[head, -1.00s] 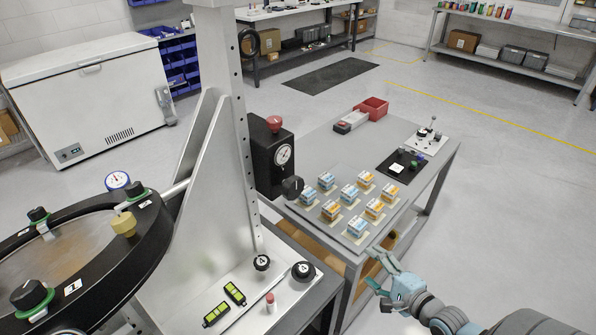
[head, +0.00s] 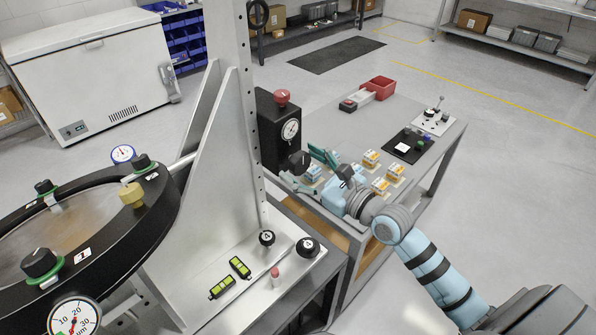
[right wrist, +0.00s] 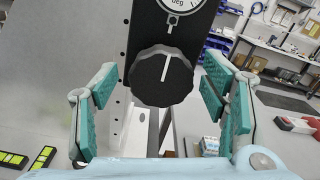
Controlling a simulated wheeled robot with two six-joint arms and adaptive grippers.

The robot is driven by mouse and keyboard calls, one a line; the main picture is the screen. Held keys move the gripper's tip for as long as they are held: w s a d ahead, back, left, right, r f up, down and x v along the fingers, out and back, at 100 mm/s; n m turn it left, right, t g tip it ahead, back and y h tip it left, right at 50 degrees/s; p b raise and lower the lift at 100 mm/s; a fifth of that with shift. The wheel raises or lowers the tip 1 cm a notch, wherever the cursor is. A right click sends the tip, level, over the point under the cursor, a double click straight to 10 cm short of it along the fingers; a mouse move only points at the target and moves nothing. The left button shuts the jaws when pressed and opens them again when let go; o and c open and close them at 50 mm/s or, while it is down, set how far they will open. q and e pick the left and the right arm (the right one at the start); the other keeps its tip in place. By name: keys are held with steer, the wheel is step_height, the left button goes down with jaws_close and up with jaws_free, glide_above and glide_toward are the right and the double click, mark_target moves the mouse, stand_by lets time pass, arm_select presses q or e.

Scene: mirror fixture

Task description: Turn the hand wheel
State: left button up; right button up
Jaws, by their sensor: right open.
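The hand wheel is a black ribbed knob (head: 299,161) with a white line, on the side of a black gearbox (head: 272,135) with a round dial and a red cap. In the right wrist view the knob (right wrist: 161,80) faces me, its line close to upright, below a dial (right wrist: 182,8) marked "deg". My right gripper (head: 309,170) is open in front of the knob. In the wrist view its teal fingers stand apart, one on each side of the knob, with a gap on both sides. My left gripper is not in view.
A large black ring fixture (head: 150,222) with knobs stands at left, beside a tall metal bracket (head: 205,170). Floor at right is clear.

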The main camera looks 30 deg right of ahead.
steer(key=shift+w+a+r, duration=0.1)
steer(key=shift+w+a, duration=0.1)
steer(key=shift+w, duration=0.35)
steer(key=shift+s, duration=0.1)
steer(key=shift+c, duration=0.3)
steer(key=c, duration=1.1)
steer(key=shift+d, duration=0.1)
steer(key=shift+n, duration=0.3)
